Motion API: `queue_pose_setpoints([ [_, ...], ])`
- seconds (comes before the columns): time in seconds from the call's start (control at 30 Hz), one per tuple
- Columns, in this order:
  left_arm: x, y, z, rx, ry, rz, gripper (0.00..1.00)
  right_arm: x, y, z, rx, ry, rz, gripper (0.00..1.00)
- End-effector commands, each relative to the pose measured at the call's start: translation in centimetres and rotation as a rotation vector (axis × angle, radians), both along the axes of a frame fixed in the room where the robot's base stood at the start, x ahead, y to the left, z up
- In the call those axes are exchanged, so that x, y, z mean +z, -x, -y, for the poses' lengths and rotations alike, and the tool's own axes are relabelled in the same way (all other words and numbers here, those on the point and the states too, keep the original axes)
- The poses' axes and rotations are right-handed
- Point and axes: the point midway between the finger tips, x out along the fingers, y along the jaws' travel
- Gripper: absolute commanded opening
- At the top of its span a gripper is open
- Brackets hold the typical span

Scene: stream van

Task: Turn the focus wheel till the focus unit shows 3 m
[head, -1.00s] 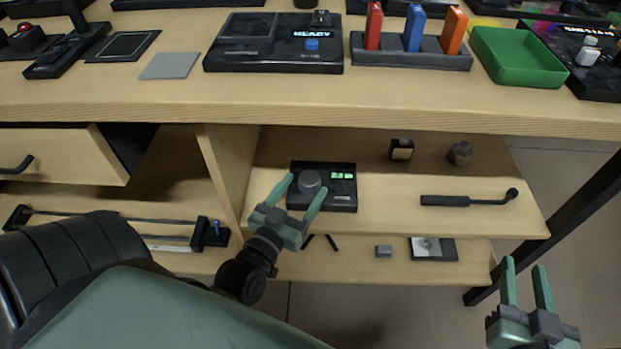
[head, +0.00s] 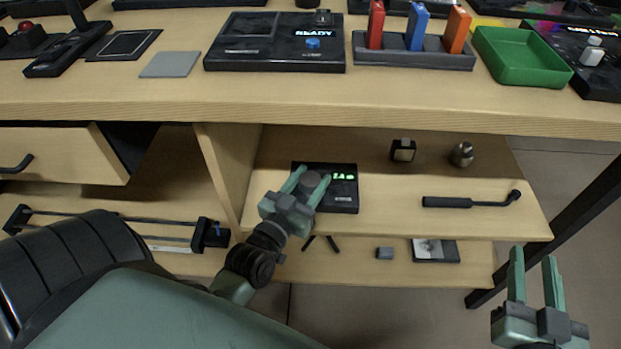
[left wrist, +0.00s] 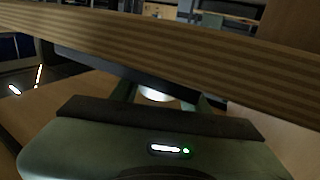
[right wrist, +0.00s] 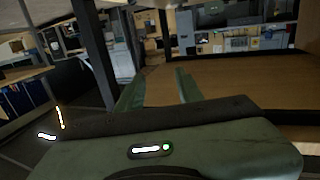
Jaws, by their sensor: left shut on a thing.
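The focus unit (head: 342,197) is a black box with a lit green display (head: 343,176) on the upper shelf under the bench. The display digits are too small to read surely. The round grey focus wheel (head: 311,181) is on its left half. My left gripper (head: 309,183) is shut on the wheel, one finger on each side, and partly hides the unit. In the left wrist view the wheel (left wrist: 155,93) shows as a pale disc between the fingers. My right gripper (head: 533,275) is open and empty, right of the shelves; its fingers (right wrist: 158,88) also show in the right wrist view.
On the same shelf stand a small black-and-tan block (head: 403,150), a grey knob-like piece (head: 462,154) and a black crank tool (head: 470,201). The bench top edge (head: 400,118) overhangs the shelf. A wooden divider (head: 222,170) stands left of the unit.

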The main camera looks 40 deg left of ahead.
Motion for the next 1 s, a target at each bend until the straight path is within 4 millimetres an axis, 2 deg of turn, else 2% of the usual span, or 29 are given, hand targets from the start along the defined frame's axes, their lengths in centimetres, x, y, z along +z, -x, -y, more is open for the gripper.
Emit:
queue_pose_setpoints([
  [0.2,0.2,0.0,0.0,-0.098,-0.009,-0.002,0.05,-4.2,1.2,1.0,-0.015,0.058,-0.229,0.36],
  [0.33,0.2,0.0,0.0,-0.138,-0.004,-0.001,0.05,-5.9,1.9,1.4,-0.020,0.078,-0.314,0.36],
  [0.47,0.0,0.0,0.0,-0.153,0.000,-0.001,0.05,-6.6,2.3,1.5,-0.022,0.086,-0.348,0.36],
  [0.73,0.0,0.0,0.1,-0.153,0.002,-0.001,0.05,-6.6,2.3,1.5,-0.022,0.086,-0.348,0.36],
  [0.77,0.0,0.0,0.1,-0.152,0.002,-0.001,0.54,-6.6,2.3,1.5,-0.022,0.086,-0.348,0.36],
  [0.8,0.0,0.0,0.1,-0.152,0.002,-0.001,0.65,-6.6,2.3,1.5,-0.022,0.086,-0.348,0.36],
  [1.0,0.0,0.0,0.1,-0.152,0.001,-0.001,0.67,-6.6,2.3,1.5,-0.022,0.086,-0.348,0.36],
])
